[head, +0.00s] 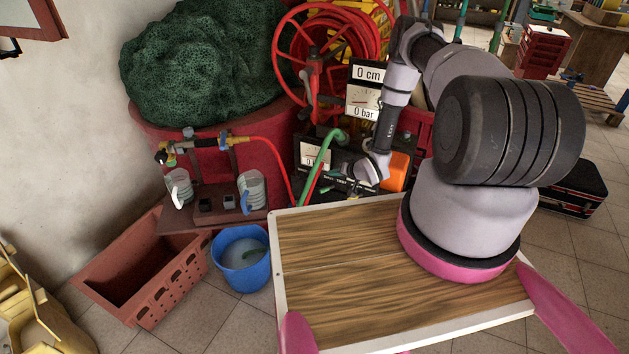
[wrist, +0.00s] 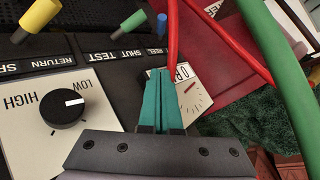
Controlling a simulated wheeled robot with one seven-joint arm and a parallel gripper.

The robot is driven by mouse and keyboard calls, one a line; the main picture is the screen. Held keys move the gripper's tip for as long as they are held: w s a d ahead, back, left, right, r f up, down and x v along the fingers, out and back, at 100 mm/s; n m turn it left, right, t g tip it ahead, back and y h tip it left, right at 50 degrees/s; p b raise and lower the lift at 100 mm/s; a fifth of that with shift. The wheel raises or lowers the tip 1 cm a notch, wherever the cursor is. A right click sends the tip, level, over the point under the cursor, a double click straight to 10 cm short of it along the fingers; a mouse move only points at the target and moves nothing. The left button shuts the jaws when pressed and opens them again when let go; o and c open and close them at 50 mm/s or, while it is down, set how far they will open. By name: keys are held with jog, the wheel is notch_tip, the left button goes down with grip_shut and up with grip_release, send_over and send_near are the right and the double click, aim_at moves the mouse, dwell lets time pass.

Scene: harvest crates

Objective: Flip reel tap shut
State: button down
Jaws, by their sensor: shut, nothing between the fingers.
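In the wrist view, the dark valve panel (wrist: 85,30) appears upside down. A partly covered label reading REEL (wrist: 155,50) shows on it, with a small blue-tipped handle (wrist: 161,23) close by; I cannot tell for certain that this is the reel tap, or how it is set. My gripper (wrist: 164,75) has its teal fingers shut together with nothing between them. The fingertips point at the panel just below the REEL label in the picture, overlapping a gauge face (wrist: 190,90). In the head view my gripper (head: 338,174) is small at the panel front.
A red hose (wrist: 174,35) and a thick green hose (wrist: 285,70) run beside the fingers. Other panel handles are yellow (wrist: 38,20) and green (wrist: 134,21), with a black HIGH/LOW knob (wrist: 63,110). The hose reel (head: 335,45) and blue bucket (head: 241,262) stand nearby.

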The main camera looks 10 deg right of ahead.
aim_at(309, 183)
jog(key=x, duration=0.9)
jog(key=shift+a+f, duration=0.1)
jog(key=shift+f, duration=0.05)
jog(key=f, duration=0.1)
jog(key=a+f, duration=0.2)
jog(key=shift+w+a+f, duration=0.2)
jog(key=shift+w+f, duration=0.1)
